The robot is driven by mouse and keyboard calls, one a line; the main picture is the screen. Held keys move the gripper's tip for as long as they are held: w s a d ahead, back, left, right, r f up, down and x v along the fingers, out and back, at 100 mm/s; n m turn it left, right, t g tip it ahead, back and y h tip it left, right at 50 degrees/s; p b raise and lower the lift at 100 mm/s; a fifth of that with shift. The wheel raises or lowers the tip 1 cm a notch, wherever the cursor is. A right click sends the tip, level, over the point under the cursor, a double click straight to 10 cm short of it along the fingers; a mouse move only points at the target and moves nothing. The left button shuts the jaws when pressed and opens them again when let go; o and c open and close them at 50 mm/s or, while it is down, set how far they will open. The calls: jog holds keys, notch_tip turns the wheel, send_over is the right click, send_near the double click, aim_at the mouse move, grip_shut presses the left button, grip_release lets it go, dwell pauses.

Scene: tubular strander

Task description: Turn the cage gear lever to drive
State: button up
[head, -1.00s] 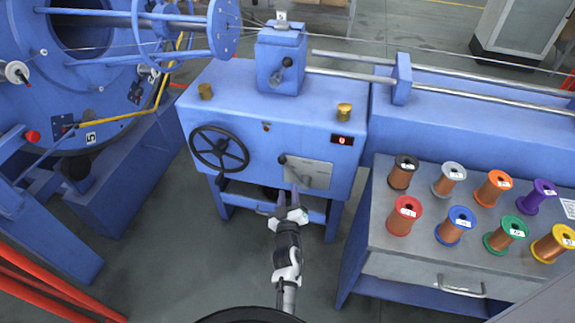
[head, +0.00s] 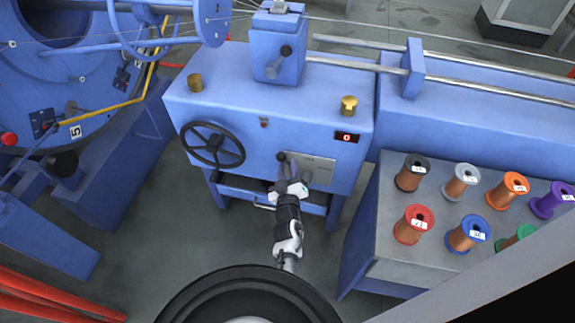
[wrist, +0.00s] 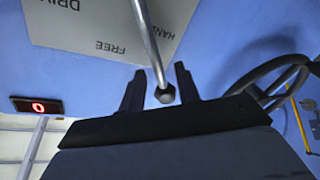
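The cage gear lever is a thin metal rod with a black knob (head: 281,156) on the front of the blue machine housing. Its grey plate (head: 314,170) lies behind it. In the wrist view the lever (wrist: 149,38) crosses the plate (wrist: 100,28), which bears the words DRIVE (partly cut off), FREE and HAND (partly cut off). My gripper (head: 287,172) is at the lever's knob end. In the wrist view my gripper (wrist: 158,72) is open, with the black knob between its two fingers. A gap shows on each side of the knob. The lever's pivot is out of the wrist view.
A black handwheel (head: 212,145) is left of the lever. A red display (head: 346,137) reads 0. Brass knobs (head: 349,105) and a second lever (head: 281,60) are above. A table (head: 390,215) with several spools stands at right. Red rails (head: 50,300) lie at lower left.

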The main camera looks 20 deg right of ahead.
jog(key=shift+s, duration=0.1)
jog(key=shift+c, duration=0.4)
grip_shut()
jog(key=shift+r, duration=0.1)
